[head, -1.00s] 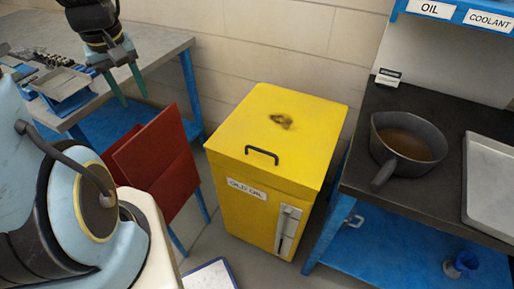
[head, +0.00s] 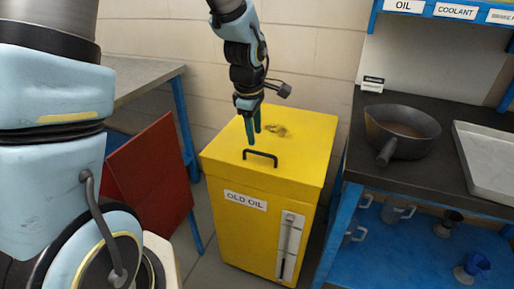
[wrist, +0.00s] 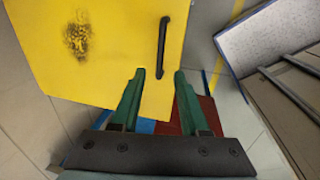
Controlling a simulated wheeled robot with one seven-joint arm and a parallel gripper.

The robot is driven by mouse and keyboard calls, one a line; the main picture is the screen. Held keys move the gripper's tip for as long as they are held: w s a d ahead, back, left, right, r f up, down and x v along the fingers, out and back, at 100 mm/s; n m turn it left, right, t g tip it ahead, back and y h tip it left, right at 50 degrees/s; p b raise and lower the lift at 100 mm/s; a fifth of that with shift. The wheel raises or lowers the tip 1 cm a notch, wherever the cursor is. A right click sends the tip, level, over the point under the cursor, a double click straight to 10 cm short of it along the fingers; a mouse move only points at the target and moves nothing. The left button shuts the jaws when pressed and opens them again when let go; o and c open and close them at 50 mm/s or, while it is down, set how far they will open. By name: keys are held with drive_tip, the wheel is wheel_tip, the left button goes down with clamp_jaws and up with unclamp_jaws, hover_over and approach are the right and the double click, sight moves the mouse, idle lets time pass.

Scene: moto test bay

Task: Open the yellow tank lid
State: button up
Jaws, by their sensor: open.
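The yellow tank (head: 250,235) stands on the floor with an "OLD OIL" label on its front. Its yellow lid (head: 300,150) lies flat and closed on top, with a dark stain toward the back. A black bar handle (head: 260,158) sits near the lid's front edge. My gripper (head: 252,138) points down above the lid, close to the handle. In the wrist view my gripper (wrist: 160,75) is open with two green fingers and nothing between them. The handle (wrist: 163,47) shows just beyond the fingertips; no contact is clear. The lid (wrist: 110,60) fills the upper left there.
A dark bench (head: 455,190) stands right of the tank, with a pan of dark liquid (head: 402,130) and a metal tray (head: 490,155). A red panel (head: 150,185) stands to the left, by a grey table (head: 140,78). Jugs and funnels sit on the blue lower shelf.

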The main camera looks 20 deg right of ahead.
sight(256, 153)
drive_tip(key=f, duration=0.4)
drive_tip(key=w+f, duration=0.1)
drive_tip(key=f, duration=0.1)
drive_tip(key=shift+d, duration=0.4)
clamp_jaws()
idle(1.0)
